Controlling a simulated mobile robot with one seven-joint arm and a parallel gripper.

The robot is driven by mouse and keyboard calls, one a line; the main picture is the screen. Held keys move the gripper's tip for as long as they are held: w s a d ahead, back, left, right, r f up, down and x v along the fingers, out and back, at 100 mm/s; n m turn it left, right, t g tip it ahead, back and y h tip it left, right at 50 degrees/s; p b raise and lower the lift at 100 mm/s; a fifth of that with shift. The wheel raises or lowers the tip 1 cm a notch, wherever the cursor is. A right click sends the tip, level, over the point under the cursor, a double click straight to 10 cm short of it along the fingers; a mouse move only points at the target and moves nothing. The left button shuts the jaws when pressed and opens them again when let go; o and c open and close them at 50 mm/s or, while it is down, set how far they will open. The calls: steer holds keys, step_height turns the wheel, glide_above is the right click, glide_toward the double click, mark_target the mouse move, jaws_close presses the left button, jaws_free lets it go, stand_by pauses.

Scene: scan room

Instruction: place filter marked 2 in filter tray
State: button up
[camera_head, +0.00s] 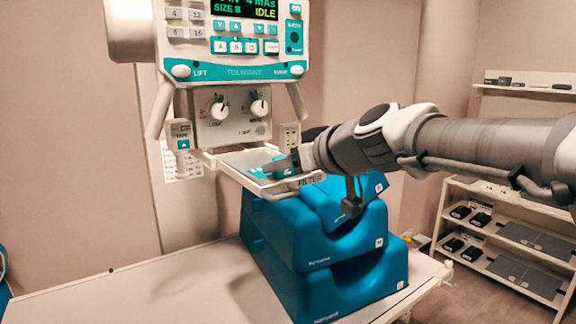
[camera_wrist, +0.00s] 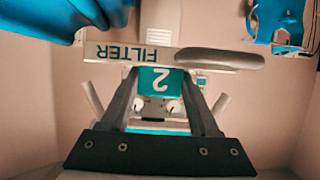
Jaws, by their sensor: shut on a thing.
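The filter tray (camera_head: 312,181) is a shallow pale tray under the machine's head, with FILTER on its front lip. That lip also shows upside down in the wrist view (camera_wrist: 108,52). My gripper (camera_head: 284,164) reaches in from the right over the tray. In the wrist view my gripper (camera_wrist: 166,74) is shut on the teal filter marked 2 (camera_wrist: 160,82), its white number upside down. The teal of the filter shows partly in the head view (camera_head: 272,173), within the tray's outline. My fingers hide part of it. I cannot tell whether it touches the tray floor.
The machine's control panel (camera_head: 236,45) and knob box (camera_head: 238,118) hang just above the tray. Blue stacked wedge blocks (camera_head: 335,262) stand on the white table (camera_head: 150,290) below it. Shelves (camera_head: 505,235) stand at the right. The table's left part is clear.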

steer(key=shift+f+b, duration=0.2)
steer(key=shift+b, duration=0.1)
steer(key=o, duration=1.5)
steer(key=shift+c, duration=0.2)
steer(key=shift+r, duration=0.2)
steer(key=shift+s+d+r+p, duration=0.1)
steer(key=shift+r+p, duration=0.1)
steer(key=shift+p, duration=0.25)
steer(key=v, duration=1.2)
steer(key=s+d+f+m+g+h, duration=0.2)
steer(key=s+f, duration=0.5)
steer(key=f, duration=0.5)
steer(key=s+d+f+m+g+h, duration=0.3)
steer(key=s+f, duration=0.5)
steer(key=f, duration=0.4)
steer(key=d+m+h, duration=0.1)
steer(key=d+h, duration=0.1)
steer(key=d, duration=0.1)
steer(key=shift+s+f+m+g, duration=0.25)
steer(key=shift+s+m+g, duration=0.05)
steer(key=shift+m, duration=0.1)
